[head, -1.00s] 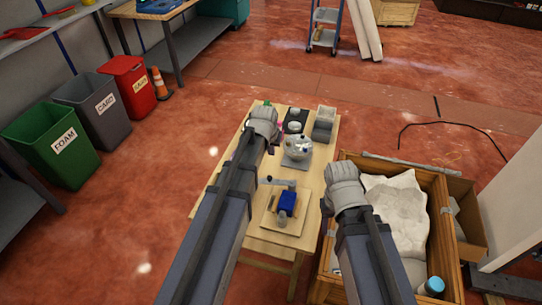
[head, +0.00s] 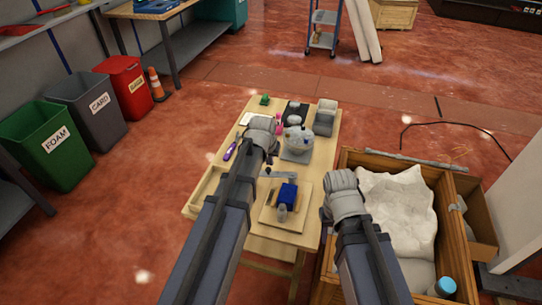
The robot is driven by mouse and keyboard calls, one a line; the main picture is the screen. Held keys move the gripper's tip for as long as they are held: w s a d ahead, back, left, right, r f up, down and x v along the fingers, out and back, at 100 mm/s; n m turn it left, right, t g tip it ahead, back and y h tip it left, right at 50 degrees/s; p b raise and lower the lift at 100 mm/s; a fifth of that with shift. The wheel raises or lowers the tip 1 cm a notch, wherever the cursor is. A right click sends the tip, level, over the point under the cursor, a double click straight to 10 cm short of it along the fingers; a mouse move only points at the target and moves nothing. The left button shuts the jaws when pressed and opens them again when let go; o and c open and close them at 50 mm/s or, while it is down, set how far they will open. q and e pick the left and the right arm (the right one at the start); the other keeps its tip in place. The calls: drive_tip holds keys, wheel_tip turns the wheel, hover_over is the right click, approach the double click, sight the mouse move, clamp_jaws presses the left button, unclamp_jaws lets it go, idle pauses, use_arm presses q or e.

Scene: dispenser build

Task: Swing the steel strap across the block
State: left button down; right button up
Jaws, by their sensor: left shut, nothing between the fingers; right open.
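A blue block (head: 287,194) sits on a pale wooden board (head: 268,216) near the front of the small table. A grey strap (head: 284,175) shows just behind the block, close to my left arm; its left end is partly hidden. It does not visibly lie over the block's top. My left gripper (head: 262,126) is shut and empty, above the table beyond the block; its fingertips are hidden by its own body. My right gripper (head: 342,182) is open, right of the table near the crate's left edge; its fingers are hard to make out.
A white rounded device (head: 297,141) stands behind the strap, with grey bins (head: 325,118) at the back right. A purple marker (head: 230,151) lies at the table's left. A wooden crate (head: 441,215) with white wrapping stands to the right. The table's front left holds a shallow wooden tray (head: 203,187).

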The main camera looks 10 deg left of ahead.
use_arm(q)
drive_tip(key=shift+s+n+y, duration=0.3)
drive_tip(key=shift+s+n, duration=0.25)
drive_tip(key=shift+n, duration=0.15)
drive_tip(key=shift+s+d+n+y, duration=0.2)
drive_tip(key=shift+s+n+y, duration=0.1)
drive_tip(key=shift+s+n, duration=0.55)
drive_tip(key=s+d+n+g+y, duration=0.1)
drive_tip(key=s+d+n, duration=0.1)
drive_tip(key=n, duration=0.1)
drive_tip(key=s+d+n+g, duration=0.1)
drive_tip(key=n, duration=0.3)
drive_tip(key=s+d+n+y, duration=0.1)
drive_tip(key=s+d+n, duration=0.1)
drive_tip(key=n, duration=0.2)
drive_tip(key=shift+s+d+g+y, duration=0.3)
drive_tip(key=shift+d+g, duration=0.05)
drive_tip(key=shift+g, duration=0.05)
drive_tip(key=shift+s+d, duration=0.1)
drive_tip(key=shift+d, duration=0.4)
